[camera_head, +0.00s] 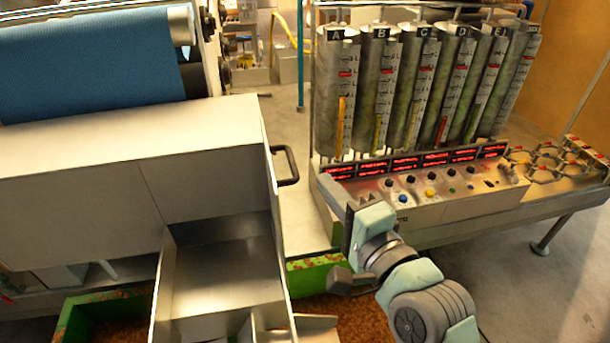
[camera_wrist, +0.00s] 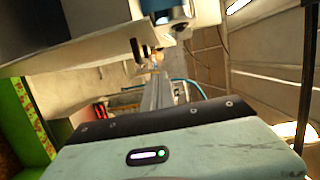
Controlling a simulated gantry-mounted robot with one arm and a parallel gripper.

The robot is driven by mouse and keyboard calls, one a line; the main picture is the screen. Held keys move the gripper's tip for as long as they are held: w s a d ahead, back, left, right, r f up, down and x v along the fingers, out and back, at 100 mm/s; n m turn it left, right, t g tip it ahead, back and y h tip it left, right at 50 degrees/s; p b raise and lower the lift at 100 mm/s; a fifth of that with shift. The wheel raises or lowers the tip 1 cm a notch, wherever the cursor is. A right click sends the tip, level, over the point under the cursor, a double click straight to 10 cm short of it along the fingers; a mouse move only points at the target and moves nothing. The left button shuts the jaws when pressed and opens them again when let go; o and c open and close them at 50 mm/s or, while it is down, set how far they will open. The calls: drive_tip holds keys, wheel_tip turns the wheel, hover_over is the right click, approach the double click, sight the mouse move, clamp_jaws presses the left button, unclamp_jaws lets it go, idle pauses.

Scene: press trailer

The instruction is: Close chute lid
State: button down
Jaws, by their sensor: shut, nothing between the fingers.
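The metal chute (camera_head: 222,275) is an open, box-like trough below the pale machine housing (camera_head: 140,180). Its inside shows from above, with no cover over it. A thin pale flap (camera_head: 318,328) stands out at its lower right; I cannot tell for sure whether this is the lid. My gripper (camera_head: 325,184) is to the right of the chute, above the floor and apart from the chute and flap. Its fingers are shut and empty, pointing up and left in the head view. In the wrist view the narrow grey fingers (camera_wrist: 156,92) point away from the camera.
A black handle (camera_head: 288,166) juts from the housing's right side. Green bins of orange bits (camera_head: 312,262) stand below the chute. The panel with cylinders and red displays (camera_head: 415,165) is close behind my gripper. Bare floor (camera_head: 290,215) lies between housing and panel.

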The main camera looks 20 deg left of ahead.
sight(292, 174)
drive_tip(key=w+a+p, duration=0.1)
drive_tip(key=a, duration=0.2)
drive_tip(key=w+a+p, duration=0.1)
drive_tip(key=w+a, duration=0.1)
drive_tip(key=w+a+p, duration=0.1)
drive_tip(key=w+a, duration=0.1)
drive_tip(key=a, duration=0.1)
drive_tip(key=shift+a+r+p, duration=0.1)
drive_tip(key=shift+a+p, duration=0.2)
drive_tip(key=shift+a, duration=0.05)
drive_tip(key=shift+s+a, duration=0.4)
drive_tip(key=shift+a, duration=0.2)
drive_tip(key=shift+a, duration=0.1)
